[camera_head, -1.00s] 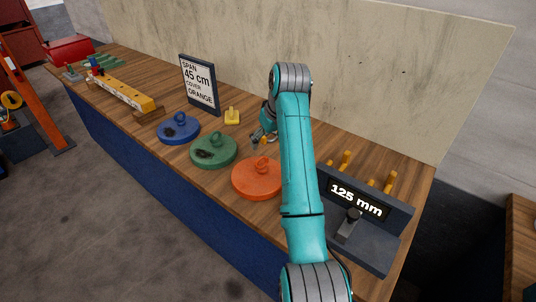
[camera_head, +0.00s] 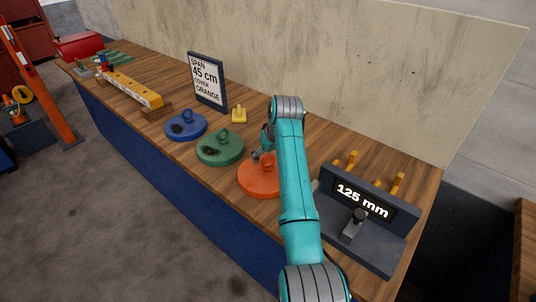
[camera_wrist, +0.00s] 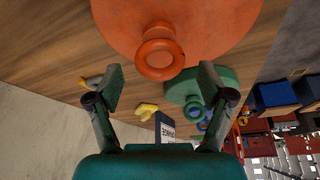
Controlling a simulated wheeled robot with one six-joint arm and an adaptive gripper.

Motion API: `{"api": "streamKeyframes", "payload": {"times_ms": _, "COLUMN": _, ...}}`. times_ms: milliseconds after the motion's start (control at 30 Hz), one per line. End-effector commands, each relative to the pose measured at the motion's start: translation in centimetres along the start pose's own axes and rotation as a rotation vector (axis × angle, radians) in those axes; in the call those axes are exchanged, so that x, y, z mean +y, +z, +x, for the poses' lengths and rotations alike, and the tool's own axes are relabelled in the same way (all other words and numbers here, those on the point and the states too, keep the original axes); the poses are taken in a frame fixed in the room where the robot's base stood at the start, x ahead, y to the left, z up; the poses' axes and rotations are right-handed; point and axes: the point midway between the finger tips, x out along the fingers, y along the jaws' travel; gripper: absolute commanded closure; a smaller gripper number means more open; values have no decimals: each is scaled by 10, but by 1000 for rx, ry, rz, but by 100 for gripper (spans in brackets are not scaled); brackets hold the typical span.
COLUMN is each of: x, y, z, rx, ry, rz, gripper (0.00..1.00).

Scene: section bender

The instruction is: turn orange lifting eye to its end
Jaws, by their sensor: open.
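The orange lifting eye (camera_wrist: 159,54) is a ring standing on a round orange cover (camera_wrist: 200,22). In the wrist view it lies just beyond my open fingertips, roughly midway between them. My gripper (camera_wrist: 160,82) is open and empty, with a finger on each side and a gap to the ring. In the head view the orange cover (camera_head: 257,178) lies on the wooden bench, and my arm hides its right part. My gripper is mostly hidden behind the arm there, close to the cover.
A green cover (camera_head: 220,150) and a blue cover (camera_head: 183,129), each with an eye, stand left of the orange one. A sign (camera_head: 207,82) reads span 45 cm, cover orange. A display stand (camera_head: 362,201) reading 125 mm stands right of my arm. A yellow piece (camera_head: 239,117) lies behind.

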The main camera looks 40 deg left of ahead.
Motion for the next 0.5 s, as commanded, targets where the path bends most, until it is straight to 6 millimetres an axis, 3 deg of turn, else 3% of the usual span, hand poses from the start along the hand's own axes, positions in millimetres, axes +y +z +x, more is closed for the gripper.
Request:
{"api": "streamKeyframes", "payload": {"times_ms": 67, "x": 0, "y": 0, "z": 0, "rx": 0, "ry": 0, "rz": 0, "gripper": 20}}
{"api": "streamKeyframes", "payload": {"times_ms": 300, "x": 0, "y": 0, "z": 0, "rx": 0, "ry": 0, "rz": 0, "gripper": 77}}
{"api": "streamKeyframes", "payload": {"times_ms": 500, "x": 0, "y": 0, "z": 0, "rx": 0, "ry": 2, "rz": 5, "gripper": 80}}
